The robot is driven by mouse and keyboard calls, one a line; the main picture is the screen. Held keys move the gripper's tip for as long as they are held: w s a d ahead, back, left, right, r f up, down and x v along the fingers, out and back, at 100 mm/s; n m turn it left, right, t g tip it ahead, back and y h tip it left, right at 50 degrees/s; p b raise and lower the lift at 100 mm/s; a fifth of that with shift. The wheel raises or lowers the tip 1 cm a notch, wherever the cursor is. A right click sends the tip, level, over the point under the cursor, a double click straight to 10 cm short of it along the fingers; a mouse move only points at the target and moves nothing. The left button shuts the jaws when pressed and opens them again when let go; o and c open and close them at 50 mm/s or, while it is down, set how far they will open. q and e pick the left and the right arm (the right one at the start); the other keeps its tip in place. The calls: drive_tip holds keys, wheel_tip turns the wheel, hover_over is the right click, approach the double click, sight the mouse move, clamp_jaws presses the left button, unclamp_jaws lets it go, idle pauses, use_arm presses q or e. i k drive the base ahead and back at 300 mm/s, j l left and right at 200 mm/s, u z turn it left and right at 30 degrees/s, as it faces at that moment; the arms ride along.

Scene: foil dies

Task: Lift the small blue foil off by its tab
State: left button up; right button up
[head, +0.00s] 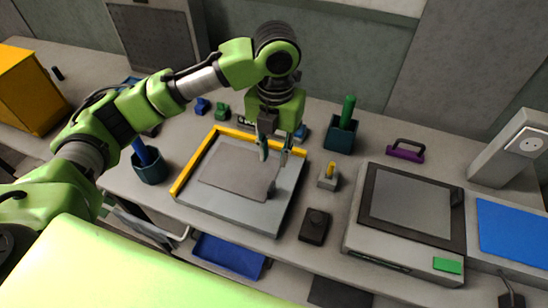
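A grey board (249,213) with a yellow edge guide (194,163) lies on the bench, with a flat darker grey sheet (232,178) on it. My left gripper (273,156) points down over the right back part of the board. Its fingers are apart, and I see nothing between them. A small dark upright shape shows on the board below the fingers, too small to make out. I cannot pick out a small blue foil or its tab for certain. A small blue thing (302,132) is partly hidden behind my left gripper. My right gripper is out of view.
A dark cup with a green handle (348,112), a small block with a yellow knob (329,176) and a black block (314,226) stand right of the board. Further right is a grey machine (372,246). A cup with a blue handle (150,169) stands left.

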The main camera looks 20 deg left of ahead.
sight(508, 232)
drive_tip(key=z, duration=1.45)
